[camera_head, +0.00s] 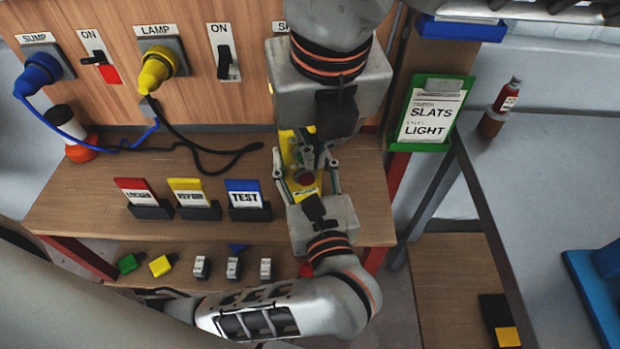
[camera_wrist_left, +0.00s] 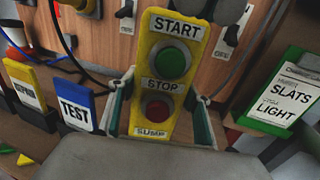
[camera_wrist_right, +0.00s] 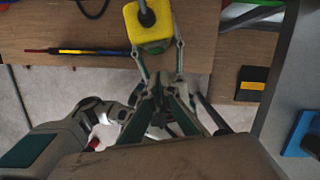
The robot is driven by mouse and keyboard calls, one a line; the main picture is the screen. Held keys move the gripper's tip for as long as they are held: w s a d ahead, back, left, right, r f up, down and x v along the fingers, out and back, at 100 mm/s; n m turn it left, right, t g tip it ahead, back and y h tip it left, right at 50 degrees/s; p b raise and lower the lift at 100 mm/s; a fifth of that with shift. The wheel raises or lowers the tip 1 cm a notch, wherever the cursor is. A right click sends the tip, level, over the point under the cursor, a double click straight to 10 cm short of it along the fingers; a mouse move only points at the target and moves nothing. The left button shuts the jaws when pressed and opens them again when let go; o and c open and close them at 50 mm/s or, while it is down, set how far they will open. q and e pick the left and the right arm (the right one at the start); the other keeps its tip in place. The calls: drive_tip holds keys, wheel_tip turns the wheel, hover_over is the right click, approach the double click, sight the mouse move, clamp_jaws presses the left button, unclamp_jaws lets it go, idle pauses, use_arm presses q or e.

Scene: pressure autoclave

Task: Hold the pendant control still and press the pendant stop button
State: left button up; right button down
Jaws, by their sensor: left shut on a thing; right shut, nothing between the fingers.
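The yellow pendant control (camera_wrist_left: 157,83) fills the middle of the left wrist view, upright, labelled START, STOP and SUMP. Its green start button (camera_wrist_left: 172,62) is above its red stop button (camera_wrist_left: 157,109); nothing covers either in that view. My left gripper (camera_head: 306,172) is shut on the pendant, one finger on each side. My right gripper (camera_head: 319,158) is shut and empty, in front of the pendant's upper part there.
A wooden panel (camera_head: 195,100) holds a blue plug (camera_head: 40,72), a yellow plug (camera_head: 157,68) and switches. Red, yellow and blue cards (camera_head: 243,192) stand on the bench (camera_head: 85,210). A green-framed sign (camera_head: 430,113) is right of my grippers. The bench's middle front is clear.

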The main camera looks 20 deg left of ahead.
sight(310, 182)
drive_tip(key=x, duration=1)
